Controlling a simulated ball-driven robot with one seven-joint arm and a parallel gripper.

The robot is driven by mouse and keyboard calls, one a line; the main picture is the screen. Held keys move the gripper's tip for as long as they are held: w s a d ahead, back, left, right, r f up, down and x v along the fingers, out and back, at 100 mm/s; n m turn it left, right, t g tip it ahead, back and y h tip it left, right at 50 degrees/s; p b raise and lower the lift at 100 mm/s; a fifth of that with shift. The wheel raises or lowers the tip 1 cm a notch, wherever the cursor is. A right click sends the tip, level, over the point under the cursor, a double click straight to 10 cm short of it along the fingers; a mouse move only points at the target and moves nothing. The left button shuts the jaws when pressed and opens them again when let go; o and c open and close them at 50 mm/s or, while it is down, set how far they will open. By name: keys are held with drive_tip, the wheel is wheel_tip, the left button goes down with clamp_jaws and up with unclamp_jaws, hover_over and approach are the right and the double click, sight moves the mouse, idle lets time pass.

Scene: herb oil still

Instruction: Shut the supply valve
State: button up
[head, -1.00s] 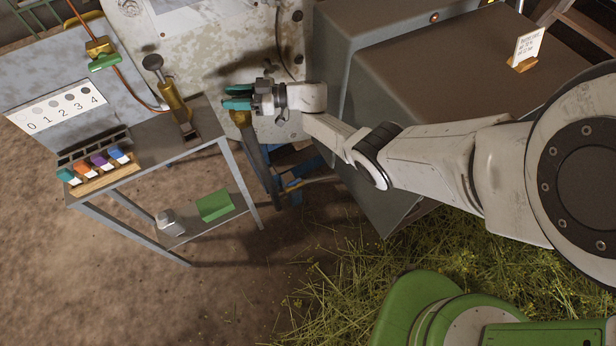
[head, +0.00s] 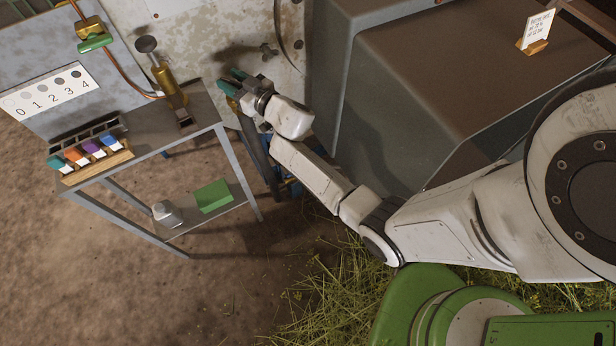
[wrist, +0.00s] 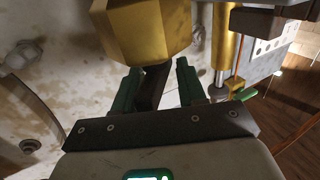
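A brass valve body (wrist: 140,28) fills the top of the wrist view, with a dark lever (wrist: 153,85) coming down from it. I take this to be the supply valve; no label shows. My gripper (wrist: 158,82) has its two green fingers apart, one on each side of the dark lever. A narrow gap shows at the right finger; contact at the left one is unclear. In the head view my gripper (head: 233,82) is at the pale metal panel, beyond the bench's right end, and mostly hides the brass body.
A metal bench (head: 160,130) stands left, with a brass cylinder (head: 168,80), colored vials (head: 90,150) and a 0–4 scale card (head: 50,92). Another brass fitting with a green handle (head: 95,42) is on a copper pipe. A large grey box (head: 420,80) stands right of my arm.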

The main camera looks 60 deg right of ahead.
drive_tip(key=shift+a+f+h, duration=0.1)
drive_tip(key=shift+f+h, duration=0.05)
drive_tip(key=shift+h, duration=0.15)
drive_tip(key=p+v, duration=0.4)
drive_tip(key=v, duration=0.7)
drive_tip(key=s+a+f+m+g+b, duration=0.1)
drive_tip(key=s+a+f+g+b, duration=0.2)
drive_tip(key=s+f+g+b, duration=0.2)
drive_tip(key=s+a+f+m+g+b, duration=0.1)
drive_tip(key=s+a+f+g+b, duration=0.3)
drive_tip(key=s, duration=0.6)
drive_tip(key=shift+s+f+m+g+h+b, duration=0.45)
drive_tip(key=shift+f+g, duration=0.75)
drive_tip(key=shift+g, duration=0.7)
drive_tip(key=shift+w, duration=0.15)
